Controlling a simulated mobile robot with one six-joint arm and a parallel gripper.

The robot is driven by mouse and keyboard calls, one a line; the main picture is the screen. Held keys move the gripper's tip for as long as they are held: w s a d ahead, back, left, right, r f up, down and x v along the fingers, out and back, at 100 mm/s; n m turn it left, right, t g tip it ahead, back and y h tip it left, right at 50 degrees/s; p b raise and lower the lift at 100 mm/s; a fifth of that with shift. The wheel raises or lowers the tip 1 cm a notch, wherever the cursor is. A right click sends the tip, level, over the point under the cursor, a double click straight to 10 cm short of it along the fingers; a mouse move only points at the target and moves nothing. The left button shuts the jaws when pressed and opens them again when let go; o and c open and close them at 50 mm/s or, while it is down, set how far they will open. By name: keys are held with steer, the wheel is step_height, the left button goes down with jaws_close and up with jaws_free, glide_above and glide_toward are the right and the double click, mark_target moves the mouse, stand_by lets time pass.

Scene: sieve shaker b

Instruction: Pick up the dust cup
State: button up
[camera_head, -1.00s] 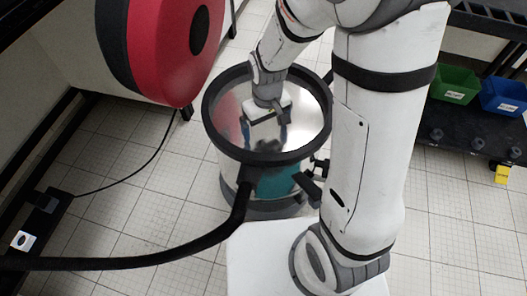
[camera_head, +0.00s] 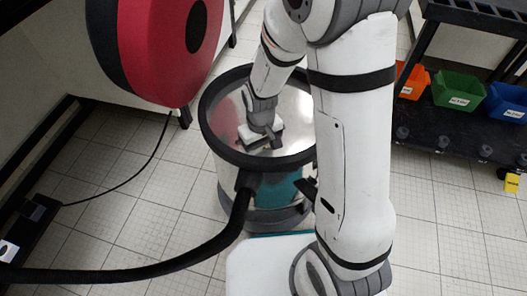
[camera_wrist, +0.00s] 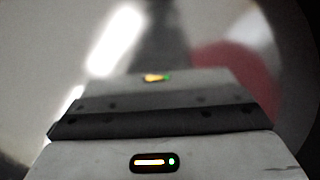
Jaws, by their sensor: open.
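A round drum with a thick black rim (camera_head: 211,133), a shiny metal top and a teal and grey lower body stands on the floor. I cannot make out a separate dust cup; the drum may be it or may hide it. My gripper (camera_head: 264,148) is open, pointing down within the rim at the shiny top. Its fingers are mostly hidden, and I cannot tell whether they touch anything. In the wrist view, my gripper's housing fills the lower half, and a blurred grey surface with a red reflection lies beyond.
A black hose (camera_head: 150,262) runs from the drum's front to the left. A large red and black round body (camera_head: 150,50) hangs at upper left. A dark rack with orange (camera_head: 412,80), green (camera_head: 458,91) and blue (camera_head: 507,101) bins stands at right.

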steer(key=shift+c, duration=0.3)
steer(key=c, duration=1)
